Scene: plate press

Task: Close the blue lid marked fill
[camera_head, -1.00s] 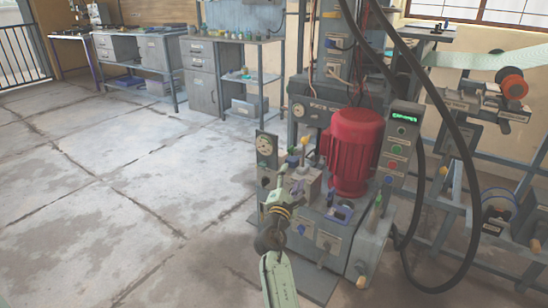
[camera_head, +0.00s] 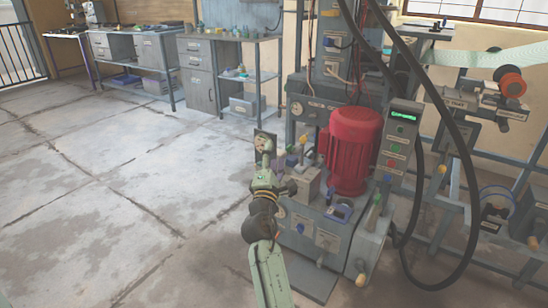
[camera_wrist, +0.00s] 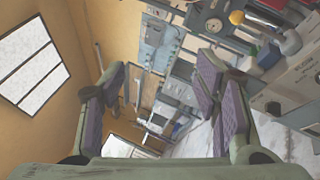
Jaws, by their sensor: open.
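A small blue lid-like part (camera_head: 338,212) sits on top of the grey press unit, in front of the red motor; its marking is too small to read, and I cannot tell how far it stands open. My gripper (camera_head: 265,148) is raised at the left end of the unit, apart from this blue part and to its left. In the wrist view my gripper (camera_wrist: 162,80) has its two purple-padded fingers spread wide with nothing between them.
The red motor (camera_head: 351,150) stands behind the blue part. A lever with a yellow ball (camera_wrist: 237,17) rises near my right finger in the wrist view. A control box (camera_head: 401,145) and thick black cables (camera_head: 455,140) stand to the right. The floor at left is clear.

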